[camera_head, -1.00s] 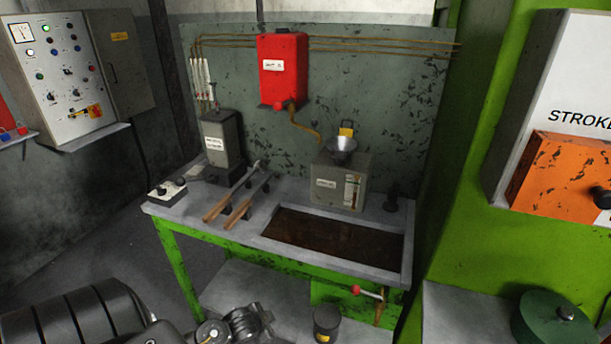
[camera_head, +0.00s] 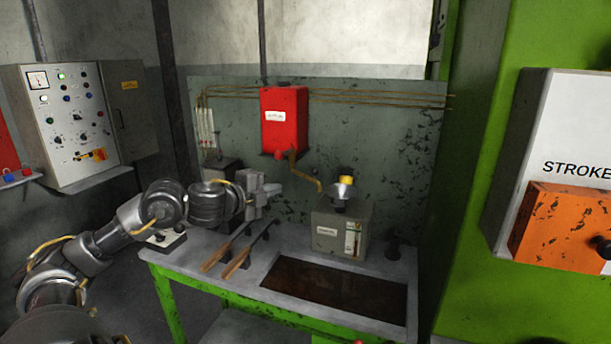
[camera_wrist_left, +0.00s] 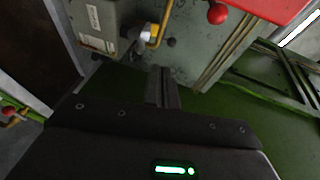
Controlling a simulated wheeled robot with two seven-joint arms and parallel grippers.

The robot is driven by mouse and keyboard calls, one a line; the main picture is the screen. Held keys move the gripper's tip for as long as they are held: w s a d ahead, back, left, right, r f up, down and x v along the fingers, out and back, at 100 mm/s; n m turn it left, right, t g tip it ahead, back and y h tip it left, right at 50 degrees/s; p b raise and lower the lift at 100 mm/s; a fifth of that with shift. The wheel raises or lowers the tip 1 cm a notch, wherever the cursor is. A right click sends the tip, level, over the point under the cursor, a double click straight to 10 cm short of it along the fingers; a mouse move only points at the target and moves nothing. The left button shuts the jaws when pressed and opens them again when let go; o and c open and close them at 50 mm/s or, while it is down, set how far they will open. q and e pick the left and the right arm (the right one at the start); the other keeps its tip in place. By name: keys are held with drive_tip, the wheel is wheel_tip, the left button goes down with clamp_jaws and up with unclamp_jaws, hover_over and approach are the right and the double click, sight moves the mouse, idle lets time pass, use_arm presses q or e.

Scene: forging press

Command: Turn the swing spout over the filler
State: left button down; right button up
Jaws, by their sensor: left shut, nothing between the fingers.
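The swing spout (camera_head: 307,179) is a thin brass pipe that runs from under the red tank (camera_head: 284,119) down to the right. Its end shows just left of the filler, a silver funnel (camera_head: 341,190) on a grey box (camera_head: 330,229); I cannot tell the gap in depth. In the left wrist view the spout (camera_wrist_left: 163,25) shows near the funnel (camera_wrist_left: 145,38). My left gripper (camera_head: 276,190) is shut and empty, left of the spout and below the tank. Its closed fingers (camera_wrist_left: 162,88) show in the left wrist view, apart from the pipe. My right gripper is not in view.
A red knob (camera_head: 279,154) hangs under the tank. Two wooden-handled tools (camera_head: 232,260) lie on the bench under my left arm. A dark sunken tray (camera_head: 335,289) fills the bench front. A control panel (camera_head: 68,122) stands left; a green press frame (camera_head: 480,180) is at right.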

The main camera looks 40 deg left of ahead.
use_arm(q)
wheel_tip(320, 180, up, 3)
drive_tip(key=p, duration=0.7)
approach(313, 172)
drive_tip(key=shift+m, duration=0.3)
drive_tip(key=x, duration=0.5)
drive_tip(key=shift+w+a, duration=0.1)
drive_tip(key=shift+w, duration=0.15)
drive_tip(key=shift+w+f, duration=0.25)
drive_tip(key=shift+w, duration=0.4)
